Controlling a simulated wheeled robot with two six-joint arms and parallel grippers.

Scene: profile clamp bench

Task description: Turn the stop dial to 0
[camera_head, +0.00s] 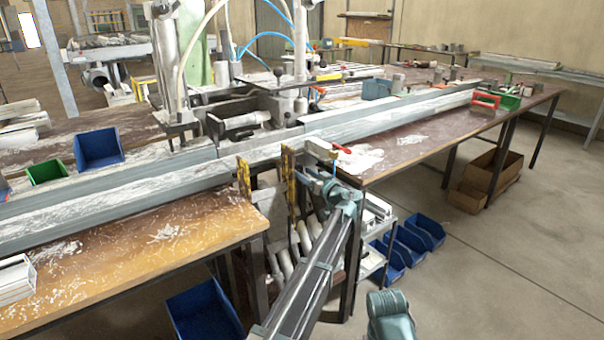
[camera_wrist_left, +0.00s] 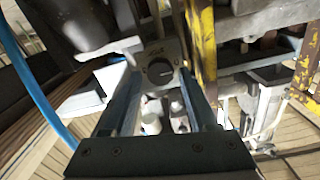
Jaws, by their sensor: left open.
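The stop dial (camera_wrist_left: 160,72) shows in the left wrist view as a dark round knob on a light grey plate. A pale mark on the knob points roughly to the right. The markings on the plate above it are too small to read. My left gripper (camera_wrist_left: 161,88) is open, with one finger on each side of the dial in that view; I cannot tell whether they touch it. In the head view my left gripper (camera_head: 312,180) is at the front of the bench, below a small box with a red lever. The dial cannot be made out there. My right gripper is not in view.
Yellow uprights (camera_head: 290,180) stand close to the left of my gripper in the head view. The long metal profile rail (camera_head: 120,192) runs along the bench above it. Blue bins (camera_head: 408,245) stand on the floor at the right.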

